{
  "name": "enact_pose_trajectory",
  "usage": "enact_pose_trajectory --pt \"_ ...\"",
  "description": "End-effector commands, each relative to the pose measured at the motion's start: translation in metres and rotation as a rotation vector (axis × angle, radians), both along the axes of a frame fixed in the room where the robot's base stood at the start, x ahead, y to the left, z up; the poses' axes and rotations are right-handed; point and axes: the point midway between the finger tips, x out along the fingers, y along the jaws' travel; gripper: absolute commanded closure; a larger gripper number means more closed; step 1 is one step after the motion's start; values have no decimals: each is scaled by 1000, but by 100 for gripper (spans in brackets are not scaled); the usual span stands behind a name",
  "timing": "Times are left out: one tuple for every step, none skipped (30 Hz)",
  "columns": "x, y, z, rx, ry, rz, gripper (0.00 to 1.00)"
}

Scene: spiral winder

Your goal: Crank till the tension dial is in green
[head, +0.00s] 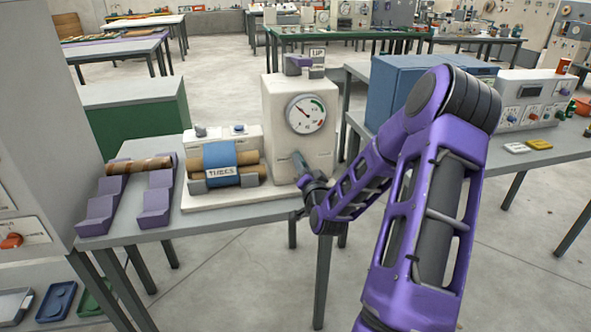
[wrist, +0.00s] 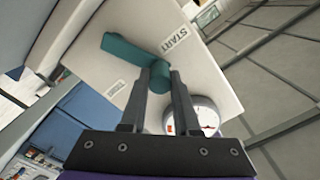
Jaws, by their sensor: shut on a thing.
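The winder's white housing (head: 284,92) stands on the bench with a round tension dial (head: 306,114) on its front. The dial has a green arc at upper right and red below it; the dark needle points to the upper left, outside the green. In the wrist view, part of the dial (wrist: 207,112) shows behind my fingers. The teal crank arm (wrist: 122,48) extends up and left from its grip (wrist: 160,76). My gripper (wrist: 160,90) is shut on this grip. In the head view, my gripper (head: 303,170) is at the housing's front, below the dial, and mostly hides the crank.
A blue band and brown tubes lie on the winder bed marked TUBES (head: 221,172). Left of it, purple stands (head: 157,202) hold a brown tube. A blue box (head: 391,88) stands on the right bench. The wrist view shows a START label (wrist: 175,40) beside the crank.

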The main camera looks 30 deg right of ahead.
Motion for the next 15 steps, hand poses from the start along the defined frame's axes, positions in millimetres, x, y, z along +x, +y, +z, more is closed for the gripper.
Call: enact_pose_trajectory --pt "-1 -4 2 41 -14 -2 100" --pt "-2 -6 3 68 -22 -2 100" --pt "-2 -8 3 104 -32 -2 100" --pt "-3 -10 4 131 -40 -2 100" --pt "-3 -12 4 159 -48 -2 100" --pt "-4 -15 5 196 -58 -2 100" --pt "-5 -17 5 223 -65 -2 100" --pt "-5 -19 5 250 -73 -3 100" --pt "-6 -21 6 286 -84 -2 100" --pt "-7 -23 6 314 -92 -2 100" --pt "-7 -25 6 340 -101 -3 100" --pt "-8 -28 6 376 -111 -3 100" --pt "-8 -30 6 403 -119 -3 100" --pt "-9 -31 6 429 -125 -2 100" --pt "-9 -33 5 463 -134 -2 100"
